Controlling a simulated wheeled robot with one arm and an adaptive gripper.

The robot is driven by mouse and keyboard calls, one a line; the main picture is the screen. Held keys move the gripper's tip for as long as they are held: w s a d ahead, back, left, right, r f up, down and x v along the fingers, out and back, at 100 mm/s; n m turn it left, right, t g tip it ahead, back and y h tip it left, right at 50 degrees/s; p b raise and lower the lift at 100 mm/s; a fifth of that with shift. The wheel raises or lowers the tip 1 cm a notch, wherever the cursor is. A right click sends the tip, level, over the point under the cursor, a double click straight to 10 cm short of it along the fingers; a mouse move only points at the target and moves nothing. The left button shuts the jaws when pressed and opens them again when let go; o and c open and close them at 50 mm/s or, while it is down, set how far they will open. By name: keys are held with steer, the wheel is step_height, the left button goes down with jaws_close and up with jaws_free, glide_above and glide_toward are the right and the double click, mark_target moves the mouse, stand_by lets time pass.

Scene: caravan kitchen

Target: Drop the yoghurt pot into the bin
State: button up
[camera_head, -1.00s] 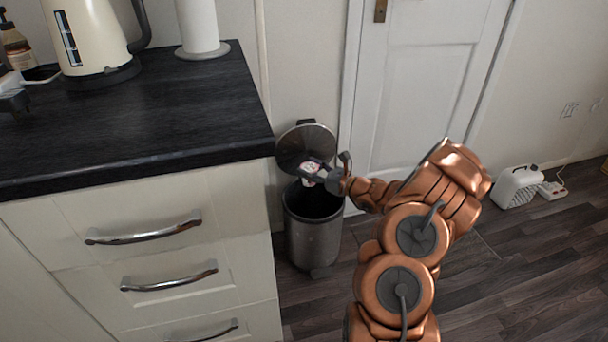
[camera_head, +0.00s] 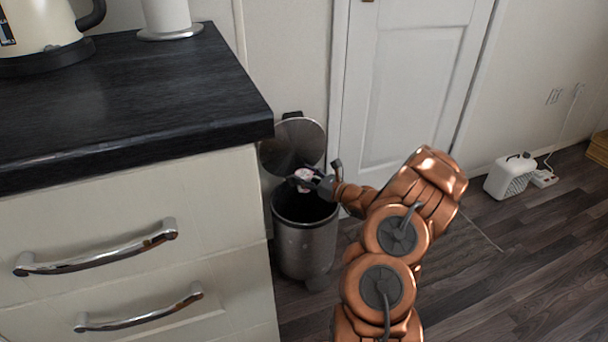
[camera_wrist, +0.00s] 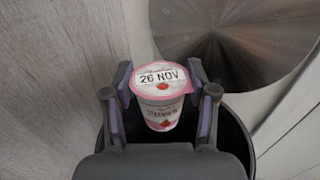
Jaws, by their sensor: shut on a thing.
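The yoghurt pot (camera_wrist: 161,95) is white and pink, with a lid marked "26 NOV" and a strawberry print. It is upright between the fingers of my gripper (camera_wrist: 161,100), which is shut on it. In the head view the pot (camera_head: 304,177) shows small beside my gripper (camera_head: 308,180), over the bin's opening. The bin (camera_head: 304,243) is a grey metal pedal bin with its round lid (camera_head: 291,143) raised at the back. In the wrist view the dark bin rim (camera_wrist: 236,130) curves around and below the pot. The bin's inside is dark.
A black worktop (camera_head: 130,105) over cream drawers (camera_head: 120,220) stands just left of the bin. A white door (camera_head: 410,80) is behind.

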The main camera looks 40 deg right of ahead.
steer(key=shift+f+b, duration=1.1)
steer(key=shift+f, duration=0.75)
steer(key=o, duration=1.3)
steer(key=v, duration=1.2)
